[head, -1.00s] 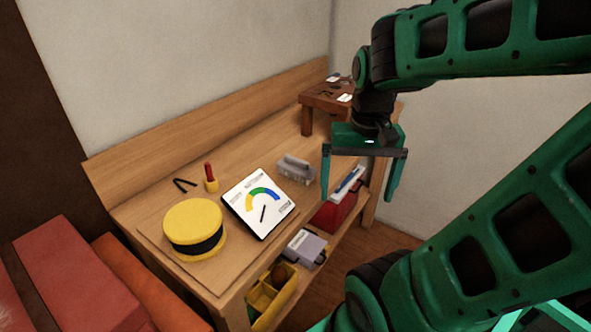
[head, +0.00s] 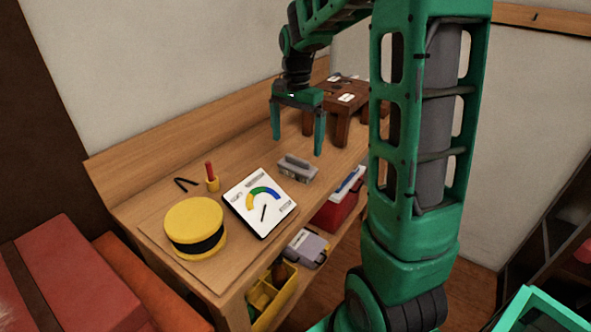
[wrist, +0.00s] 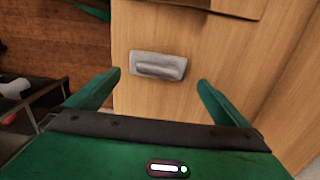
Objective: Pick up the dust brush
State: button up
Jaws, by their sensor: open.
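The dust brush, a grey block with a raised rounded handle (head: 297,168), lies on the wooden workbench near its front edge. It also shows in the wrist view (wrist: 158,65), whole and lying crosswise between and ahead of the fingertips. My gripper (head: 297,146) is open and empty, pointing down over the bench just behind the brush in the head view. Its two green fingers also show in the wrist view (wrist: 158,84), spread wider than the brush, and neither appears to touch it.
A white gauge board (head: 261,203), a yellow round tin (head: 195,227) and a red-handled tool in a yellow holder (head: 211,177) stand left of the brush. A small brown stool-like stand (head: 342,118) is behind my gripper. Bare wood surrounds the brush.

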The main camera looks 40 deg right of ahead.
aim_at(297, 158)
jog(key=shift+s+d+f, duration=0.1)
jog(key=shift+s+f, duration=0.05)
jog(key=shift+f, duration=3.45)
jog(key=c, duration=0.8)
